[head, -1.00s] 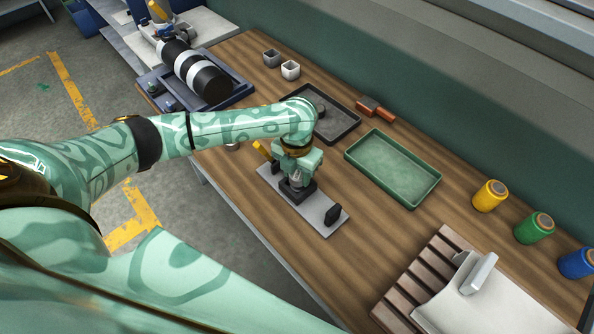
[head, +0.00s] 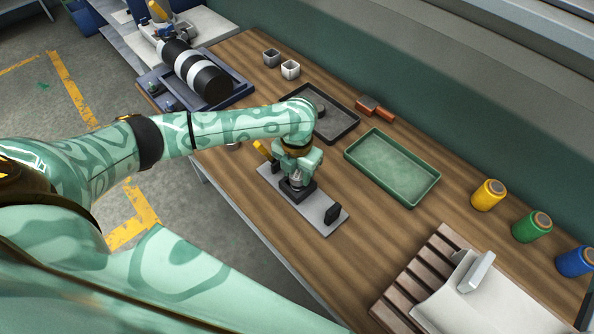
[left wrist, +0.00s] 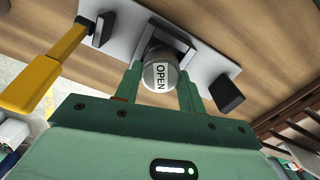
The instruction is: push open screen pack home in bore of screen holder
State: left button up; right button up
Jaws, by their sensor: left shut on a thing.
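The open screen pack (left wrist: 160,76) is a round grey piece with a white "OPEN" label in the left wrist view. My left gripper (left wrist: 159,84) is shut on it, one finger on each side. In the head view the left gripper (head: 296,179) points down at the screen holder (head: 312,191), a dark block on a light grey plate (head: 323,207). In the left wrist view the dark holder (left wrist: 182,46) shows just behind the pack. The pack covers the bore, so I cannot tell how deep it sits. My right gripper is out of view.
A yellow lever (left wrist: 38,80) and black upright blocks stand on the plate; one block (head: 333,213) is at its right end. A green tray (head: 420,197) and a dark tray (head: 338,129) lie behind. Clear wood lies to the right. Coloured spools and a slatted rack are farther right.

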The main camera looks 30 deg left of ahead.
aim_at(297, 174)
pick_arm(q)
jog(key=shift+p, duration=0.3)
dwell(0.6)
jog(key=shift+p, duration=0.3)
jog(key=shift+f+b, duration=0.55)
jog(key=shift+f, duration=0.45)
jog(key=o, duration=1.1)
jog(key=shift+c, duration=0.2)
jog(key=shift+r, duration=0.1)
notch_tip(297, 174, up, 16)
jog(key=p, duration=0.5)
jog(key=shift+p, duration=0.4)
